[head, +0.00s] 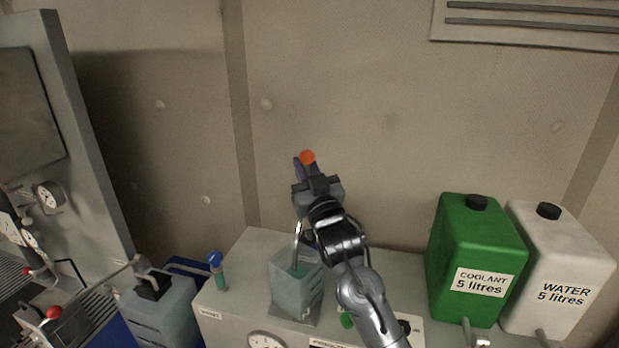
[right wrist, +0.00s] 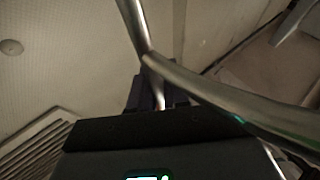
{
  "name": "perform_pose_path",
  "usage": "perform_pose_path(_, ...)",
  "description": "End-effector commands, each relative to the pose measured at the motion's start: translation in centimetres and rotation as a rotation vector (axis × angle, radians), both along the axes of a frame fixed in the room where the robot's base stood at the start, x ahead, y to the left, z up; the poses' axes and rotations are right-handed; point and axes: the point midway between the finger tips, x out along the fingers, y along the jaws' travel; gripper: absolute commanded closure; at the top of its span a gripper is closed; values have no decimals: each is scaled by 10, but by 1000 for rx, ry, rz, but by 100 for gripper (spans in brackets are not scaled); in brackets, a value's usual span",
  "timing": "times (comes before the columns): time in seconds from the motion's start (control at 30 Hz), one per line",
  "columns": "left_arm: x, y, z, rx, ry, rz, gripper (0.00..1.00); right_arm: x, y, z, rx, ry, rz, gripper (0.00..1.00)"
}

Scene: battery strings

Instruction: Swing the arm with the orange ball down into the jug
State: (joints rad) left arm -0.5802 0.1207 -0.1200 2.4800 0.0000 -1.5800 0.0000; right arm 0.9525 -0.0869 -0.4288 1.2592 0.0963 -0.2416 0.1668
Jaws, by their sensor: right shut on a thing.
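The orange ball (head: 307,157) shows at the tips of my right gripper (head: 305,170), high in front of the back wall. The gripper is shut on the arm with the ball. In the right wrist view a bent metal tube (right wrist: 220,88) runs across and past my fingers (right wrist: 152,95); the ball is not visible there. The jug (head: 297,290), a translucent grey-green container, stands below on the grey cabinet top, partly behind my right arm. A thin metal tube (head: 297,240) rises from the jug toward my gripper. My left gripper is not in view.
A green coolant canister (head: 475,250) and a white water canister (head: 560,265) stand right. Another translucent container (head: 160,315) and a red-knobbed lever (head: 53,312) are further left. The wall space around the gripper is clear.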

Motion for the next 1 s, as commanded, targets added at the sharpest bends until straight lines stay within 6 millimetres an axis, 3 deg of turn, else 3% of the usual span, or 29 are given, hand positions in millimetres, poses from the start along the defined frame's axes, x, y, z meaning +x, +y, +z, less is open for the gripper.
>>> perform_pose_path(0.03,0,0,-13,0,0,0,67,-6,2,-6,-7,-30,1,100)
perform_pose_path(0.3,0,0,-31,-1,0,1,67,-25,7,-6,-37,-134,-1,100)
perform_pose_path(0.83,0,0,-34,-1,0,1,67,-29,8,-4,-46,-161,0,100)
perform_pose_path(0.87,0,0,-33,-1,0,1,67,-29,8,-4,-46,-161,0,81)
perform_pose_path(1.0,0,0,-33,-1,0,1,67,-29,8,-4,-46,-161,0,63)
